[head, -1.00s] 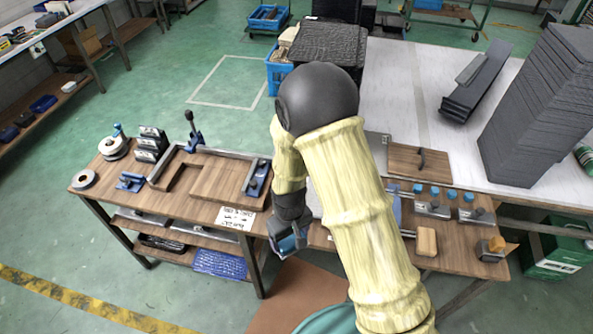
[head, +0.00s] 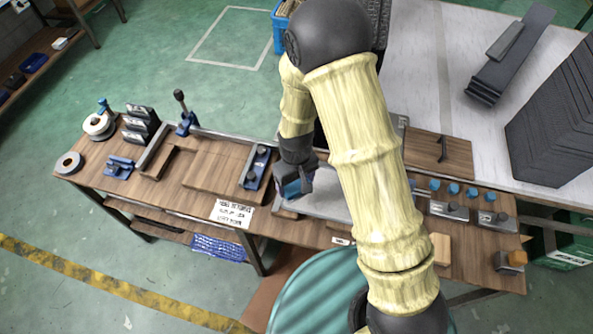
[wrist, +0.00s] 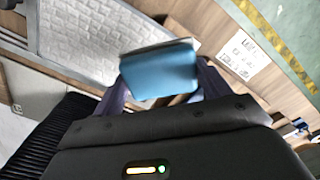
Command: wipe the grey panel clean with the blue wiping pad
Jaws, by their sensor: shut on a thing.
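The blue wiping pad (wrist: 160,72) is between my gripper's fingers in the wrist view, with a pale layer along its far edge. My gripper (head: 295,188) is shut on it; the pad's blue also shows in the head view. The grey panel (head: 328,205) lies on the bench beside and beyond the gripper, and my arm hides its right part. In the wrist view the panel (wrist: 100,28) shows mottled whitish marks and a plain rim. The pad appears near the panel's left end; I cannot tell whether it touches.
A wooden fixture with blue clamps (head: 255,168) stands left of the panel. A wooden board with a dark handle (head: 440,150), several blue knobs (head: 453,188) and a wooden block (head: 440,250) are on the right. A paper label (head: 233,213) is on the bench's front edge.

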